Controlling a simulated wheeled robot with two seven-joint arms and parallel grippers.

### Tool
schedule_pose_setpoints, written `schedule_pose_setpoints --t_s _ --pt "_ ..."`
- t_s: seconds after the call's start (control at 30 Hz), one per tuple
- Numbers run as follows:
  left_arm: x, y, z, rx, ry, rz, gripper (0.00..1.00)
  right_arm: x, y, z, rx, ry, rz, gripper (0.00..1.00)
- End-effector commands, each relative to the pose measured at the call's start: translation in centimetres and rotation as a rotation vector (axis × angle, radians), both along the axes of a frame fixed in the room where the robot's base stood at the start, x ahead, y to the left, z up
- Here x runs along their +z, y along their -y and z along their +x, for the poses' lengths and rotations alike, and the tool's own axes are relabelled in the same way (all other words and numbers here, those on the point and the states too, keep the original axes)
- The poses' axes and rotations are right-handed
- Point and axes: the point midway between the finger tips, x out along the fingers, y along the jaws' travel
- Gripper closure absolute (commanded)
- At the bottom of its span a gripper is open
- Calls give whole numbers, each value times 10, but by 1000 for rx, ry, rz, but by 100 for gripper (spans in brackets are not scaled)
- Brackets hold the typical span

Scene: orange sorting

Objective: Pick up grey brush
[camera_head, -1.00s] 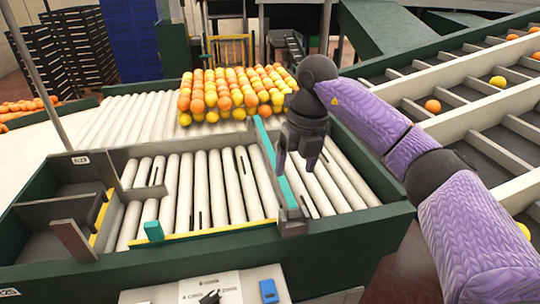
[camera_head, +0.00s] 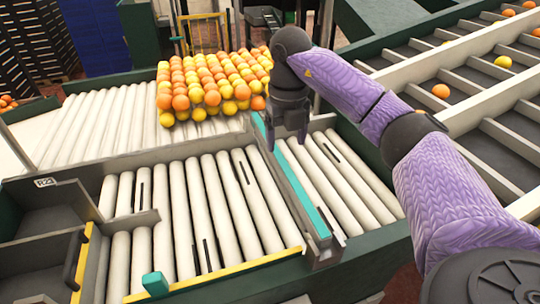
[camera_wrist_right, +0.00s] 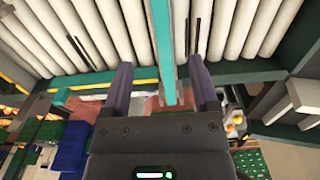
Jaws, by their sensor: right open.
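I cannot make out a grey brush for certain in either view. My right gripper (camera_head: 286,146) is open and empty, pointing down above the grey-and-teal divider (camera_head: 297,195) between the roller lanes. In the right wrist view its two fingers (camera_wrist_right: 160,70) stand well apart, and the divider (camera_wrist_right: 160,40) runs through the space between them; I cannot tell whether they touch it. Thin dark strips (camera_head: 240,170) show along several rollers; whether they are gaps or objects is unclear. My left gripper is not in view.
A pile of oranges and yellow fruit (camera_head: 212,85) sits on the rollers at the back. A green-sided sorting conveyor (camera_head: 455,85) with a few fruits runs along the right. A teal block (camera_head: 155,284) sits on the yellow front edge. The wide left lane (camera_head: 195,200) is largely clear.

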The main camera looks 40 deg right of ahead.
Motion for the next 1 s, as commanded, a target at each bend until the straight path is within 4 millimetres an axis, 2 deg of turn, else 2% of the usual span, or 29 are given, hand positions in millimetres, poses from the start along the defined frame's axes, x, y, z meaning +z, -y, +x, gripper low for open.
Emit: schedule_pose_setpoints --t_s 0.03,0.2,0.4,0.67,1.0 --pt "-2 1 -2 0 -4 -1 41 -11 0 -1 -1 -4 -1 24" --pt "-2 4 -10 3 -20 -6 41 -37 0 -2 -1 -4 -1 24" --pt "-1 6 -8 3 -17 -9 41 -74 0 -4 -1 -2 0 24" --pt "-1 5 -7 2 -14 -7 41 -79 0 -4 0 0 0 24" --pt "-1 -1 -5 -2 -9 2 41 -79 0 -4 -1 0 0 96"
